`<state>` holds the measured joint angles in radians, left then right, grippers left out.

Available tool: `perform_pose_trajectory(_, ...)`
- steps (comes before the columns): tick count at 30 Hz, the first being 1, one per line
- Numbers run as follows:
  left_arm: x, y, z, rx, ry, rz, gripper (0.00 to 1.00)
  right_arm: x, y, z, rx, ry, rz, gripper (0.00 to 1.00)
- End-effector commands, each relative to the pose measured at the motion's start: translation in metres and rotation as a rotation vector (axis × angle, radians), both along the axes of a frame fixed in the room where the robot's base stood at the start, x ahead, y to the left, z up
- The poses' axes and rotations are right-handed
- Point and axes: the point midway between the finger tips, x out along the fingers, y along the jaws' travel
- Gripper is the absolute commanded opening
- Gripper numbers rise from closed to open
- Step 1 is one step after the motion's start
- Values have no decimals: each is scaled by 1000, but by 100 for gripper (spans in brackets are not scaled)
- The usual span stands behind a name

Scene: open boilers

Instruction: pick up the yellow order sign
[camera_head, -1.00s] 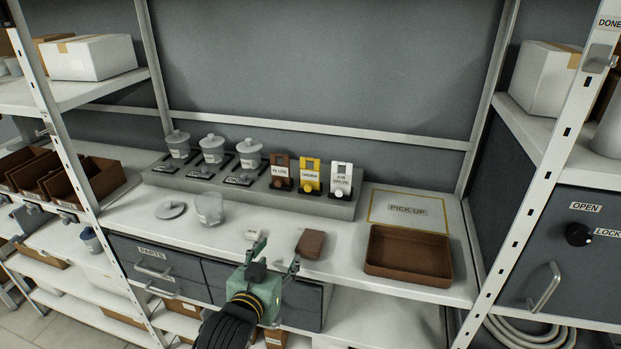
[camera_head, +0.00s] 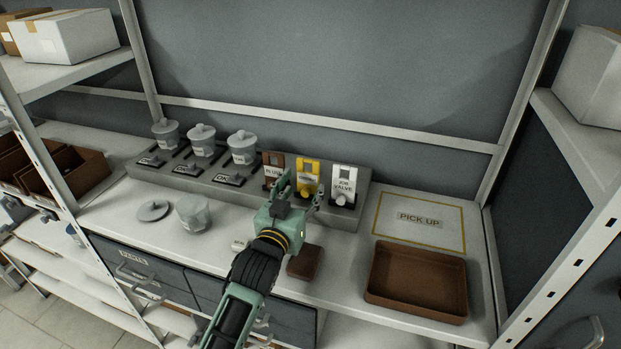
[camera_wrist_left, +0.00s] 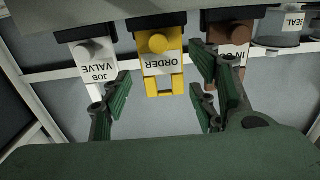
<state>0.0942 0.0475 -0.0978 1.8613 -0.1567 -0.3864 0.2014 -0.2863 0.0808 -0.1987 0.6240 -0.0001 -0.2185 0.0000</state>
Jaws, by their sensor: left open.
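The yellow order sign (camera_head: 309,178) stands in the grey rack (camera_head: 225,185) at the back of the counter, between the brown sign (camera_head: 271,166) and the white job valve sign (camera_head: 344,185). In the left wrist view the yellow order sign (camera_wrist_left: 162,62) appears upside down, with its label readable. My left gripper (camera_head: 296,196) is open and empty, just in front of the rack, its fingers partly covering the brown and yellow signs. In the wrist view its fingers (camera_wrist_left: 160,100) lie on either side of the yellow sign, apart from it. My right gripper is not in view.
Several lidded grey cups (camera_head: 201,140) stand in the rack to the left. A loose cup (camera_head: 193,213), a lid (camera_head: 153,211) and a brown block (camera_head: 304,262) lie on the counter. A brown tray (camera_head: 417,312) and the pick up area (camera_head: 440,238) are at right.

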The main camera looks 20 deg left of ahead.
Motion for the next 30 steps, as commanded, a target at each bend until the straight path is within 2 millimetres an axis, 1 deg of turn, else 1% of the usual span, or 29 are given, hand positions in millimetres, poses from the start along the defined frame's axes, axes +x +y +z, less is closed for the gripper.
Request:
perform_pose_trajectory(4,10,0,2,0,2,0,55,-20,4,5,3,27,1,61)
perform_pose_trajectory(6,17,0,5,0,1,0,55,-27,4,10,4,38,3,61)
perform_pose_trajectory(8,26,1,6,0,2,0,55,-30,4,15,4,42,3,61)
perform_pose_trajectory(11,39,2,7,-1,2,0,55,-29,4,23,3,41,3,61)
perform_pose_trajectory(15,53,1,5,-1,1,0,55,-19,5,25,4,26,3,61)
perform_pose_trajectory(19,58,1,3,0,1,0,55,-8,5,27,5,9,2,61)
perform_pose_trajectory(24,58,1,3,0,1,0,55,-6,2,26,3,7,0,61)
perform_pose_trajectory(26,58,1,3,0,1,0,51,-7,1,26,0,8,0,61)
perform_pose_trajectory(30,58,0,3,0,1,-1,39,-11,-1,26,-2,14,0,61)
